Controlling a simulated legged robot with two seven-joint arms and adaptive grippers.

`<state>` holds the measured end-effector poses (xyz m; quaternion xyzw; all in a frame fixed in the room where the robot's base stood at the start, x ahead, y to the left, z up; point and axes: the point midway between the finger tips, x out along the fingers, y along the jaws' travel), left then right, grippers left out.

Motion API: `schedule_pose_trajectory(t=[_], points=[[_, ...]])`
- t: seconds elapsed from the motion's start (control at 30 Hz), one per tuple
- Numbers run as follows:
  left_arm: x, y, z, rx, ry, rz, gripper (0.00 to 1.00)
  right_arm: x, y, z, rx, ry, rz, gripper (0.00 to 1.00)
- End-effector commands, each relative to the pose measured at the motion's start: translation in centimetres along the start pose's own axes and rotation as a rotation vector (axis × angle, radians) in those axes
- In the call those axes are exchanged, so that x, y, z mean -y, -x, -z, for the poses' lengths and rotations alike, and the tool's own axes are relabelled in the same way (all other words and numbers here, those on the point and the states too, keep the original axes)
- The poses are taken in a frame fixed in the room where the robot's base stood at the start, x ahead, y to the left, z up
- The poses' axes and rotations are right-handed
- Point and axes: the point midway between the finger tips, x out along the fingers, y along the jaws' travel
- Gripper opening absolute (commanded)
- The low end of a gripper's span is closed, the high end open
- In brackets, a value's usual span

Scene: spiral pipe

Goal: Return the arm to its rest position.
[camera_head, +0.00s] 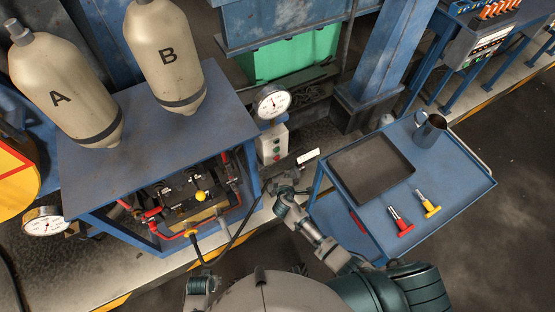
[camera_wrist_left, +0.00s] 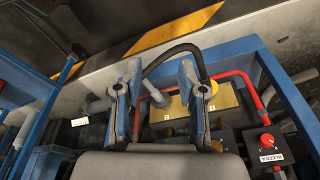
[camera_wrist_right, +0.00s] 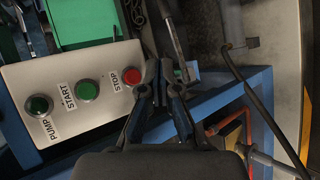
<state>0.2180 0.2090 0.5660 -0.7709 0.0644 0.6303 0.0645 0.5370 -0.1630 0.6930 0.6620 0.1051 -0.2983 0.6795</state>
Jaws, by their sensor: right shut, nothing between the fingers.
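My right arm reaches up from the bottom right in the head view. Its gripper (camera_head: 283,188) is beside the blue bench's right side, below the button box. In the right wrist view my right gripper (camera_wrist_right: 160,66) is shut and empty, in front of the box with green PUMP and START buttons and a red STOP button. In the left wrist view my left gripper (camera_wrist_left: 159,72) is open, its fingers apart over a black hose (camera_wrist_left: 172,52) and a yellow block (camera_wrist_left: 210,104). I cannot tell whether the left fingers touch anything. The left gripper's fingers are not clear in the head view.
Tanks A (camera_head: 62,90) and B (camera_head: 165,55) stand on the blue bench (camera_head: 225,110). A blue cart (camera_head: 455,180) at right carries a dark tray (camera_head: 371,166), a metal mug (camera_head: 431,130), and red (camera_head: 401,222) and yellow (camera_head: 428,204) handled tools.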

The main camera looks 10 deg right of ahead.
Motion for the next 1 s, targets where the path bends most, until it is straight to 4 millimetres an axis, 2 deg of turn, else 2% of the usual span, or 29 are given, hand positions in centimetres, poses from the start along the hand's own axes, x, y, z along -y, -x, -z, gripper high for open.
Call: schedule_pose_trajectory(t=[0.43,0.5,0.57,0.67,0.77,0.8,0.87,0.9,1.0], points=[[0.0,0.0,0.0,0.000,0.000,0.000,0.40,0.1,0.0,0.0,0.000,-0.002,0.002,0.00],[0.0,-0.3,-0.2,0.002,0.000,0.000,0.40,1.1,0.0,-0.3,-0.001,-0.017,0.023,0.00],[0.0,-0.9,-0.5,0.006,-0.001,-0.001,0.40,3.0,-0.1,-0.7,-0.003,-0.052,0.064,0.00],[-0.1,-2.6,-1.5,0.015,-0.002,-0.002,0.40,8.9,0.3,-2.0,-0.002,-0.156,0.186,0.00],[-0.2,-4.8,-3.1,0.029,-0.004,-0.003,0.40,16.8,1.6,-3.8,0.019,-0.321,0.348,0.00],[-0.3,-5.8,-3.8,0.034,-0.005,-0.004,0.40,20.0,2.5,-4.6,0.034,-0.396,0.414,0.00],[-0.3,-7.1,-4.9,0.040,-0.007,-0.004,0.40,24.7,4.1,-5.9,0.067,-0.509,0.508,0.00],[-0.4,-7.9,-5.6,0.045,-0.008,-0.005,0.40,27.7,5.4,-6.8,0.096,-0.587,0.569,0.00],[-0.5,-9.7,-7.5,0.055,-0.011,-0.007,0.40,34.2,8.8,-9.0,0.177,-0.774,0.694,0.00]])
